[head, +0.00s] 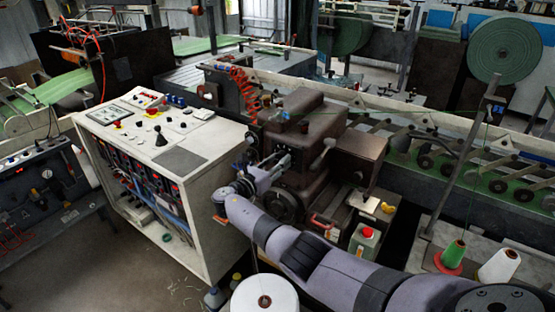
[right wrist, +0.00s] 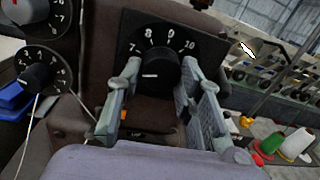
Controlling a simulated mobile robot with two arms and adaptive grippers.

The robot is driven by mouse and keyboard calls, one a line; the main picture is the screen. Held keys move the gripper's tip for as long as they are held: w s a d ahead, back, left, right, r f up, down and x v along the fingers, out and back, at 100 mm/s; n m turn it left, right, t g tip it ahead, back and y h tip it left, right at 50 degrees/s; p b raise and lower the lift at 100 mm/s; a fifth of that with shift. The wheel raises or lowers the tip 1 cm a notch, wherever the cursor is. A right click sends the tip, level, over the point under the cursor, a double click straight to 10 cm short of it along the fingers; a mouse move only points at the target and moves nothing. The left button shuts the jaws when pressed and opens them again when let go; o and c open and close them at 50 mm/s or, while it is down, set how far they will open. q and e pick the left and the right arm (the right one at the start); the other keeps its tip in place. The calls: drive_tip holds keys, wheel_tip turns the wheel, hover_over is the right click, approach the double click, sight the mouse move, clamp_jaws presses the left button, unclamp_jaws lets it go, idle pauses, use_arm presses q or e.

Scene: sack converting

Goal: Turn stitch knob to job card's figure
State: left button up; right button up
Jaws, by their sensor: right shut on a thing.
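The stitch knob (right wrist: 153,68) is black, on a dark plate with a white scale reading 7, 8, 9 and 10 around its upper side. A short white mark shows on its face; I cannot tell which figure it points to. My right gripper (right wrist: 158,82) is shut on the knob, one finger on each side. In the head view my right gripper (head: 283,162) is at the brown sewing machine head (head: 305,130), and the knob is hidden there. I cannot make out a job card. My left gripper is not in view.
A white control console (head: 215,140) stands left of the machine. Thread cones (head: 499,266) stand at the right, and a green-belt conveyor (head: 480,190) runs behind.

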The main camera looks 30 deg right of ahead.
drive_tip(key=shift+s+f+n, duration=0.1)
drive_tip(key=shift+f+n, duration=0.15)
drive_tip(key=shift+n, duration=0.05)
idle(0.4)
drive_tip(key=o, duration=1.2)
drive_tip(key=shift+r, duration=0.15)
drive_tip(key=shift+c, duration=0.2)
drive_tip(key=v, duration=1.2)
